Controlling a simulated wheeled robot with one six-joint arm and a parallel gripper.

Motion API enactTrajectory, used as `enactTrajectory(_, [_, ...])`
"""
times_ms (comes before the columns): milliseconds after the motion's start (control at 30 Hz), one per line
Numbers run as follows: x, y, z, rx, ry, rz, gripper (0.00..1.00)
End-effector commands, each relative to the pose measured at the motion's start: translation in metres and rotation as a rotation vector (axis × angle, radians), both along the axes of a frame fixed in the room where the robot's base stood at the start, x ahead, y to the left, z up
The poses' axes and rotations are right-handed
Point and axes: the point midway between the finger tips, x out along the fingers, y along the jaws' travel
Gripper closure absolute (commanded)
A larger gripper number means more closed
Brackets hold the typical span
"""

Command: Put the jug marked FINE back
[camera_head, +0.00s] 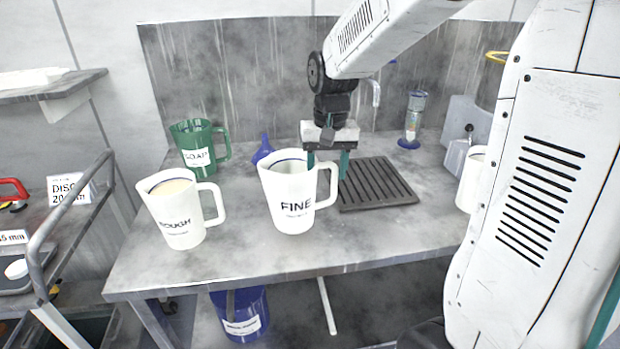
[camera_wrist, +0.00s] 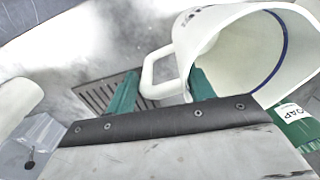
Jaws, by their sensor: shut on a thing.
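The white jug marked FINE (camera_head: 290,213) is near the middle of the grey bench, upright, with its handle to the right. My gripper (camera_head: 328,168) comes down from above and is shut on that handle. In the wrist view the green fingers of my gripper (camera_wrist: 160,92) lie either side of the handle, and the jug's open mouth (camera_wrist: 250,50) with a blue line inside fills the upper right. I cannot tell whether the jug's base touches the bench.
A white jug marked ROUGH (camera_head: 180,220) stands to the left, and a green SOAP jug (camera_head: 193,155) behind it. A dark slatted grate (camera_head: 378,187) lies right of the FINE jug. Another white jug (camera_head: 468,185) is partly hidden by my arm. The bench front (camera_head: 230,262) is clear.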

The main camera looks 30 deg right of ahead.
Motion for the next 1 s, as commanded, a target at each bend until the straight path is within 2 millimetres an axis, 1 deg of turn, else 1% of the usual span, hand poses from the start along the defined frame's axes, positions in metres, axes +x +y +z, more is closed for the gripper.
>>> enactTrajectory(33, [0.012, 0.006, -0.002, 0.000, 0.001, 0.004, 1.00])
enactTrajectory(100, [0.024, 0.012, -0.003, 0.000, 0.000, 0.004, 1.00])
enactTrajectory(233, [0.036, 0.018, -0.003, 0.000, -0.001, 0.002, 1.00])
enactTrajectory(367, [0.039, 0.019, -0.008, 0.000, 0.000, 0.001, 1.00])
enactTrajectory(600, [0.038, 0.018, -0.038, 0.000, 0.001, 0.001, 1.00])
enactTrajectory(967, [0.038, 0.018, -0.042, 0.000, 0.000, 0.001, 1.00])
enactTrajectory(1000, [0.038, 0.018, -0.042, 0.000, 0.000, 0.001, 0.39])
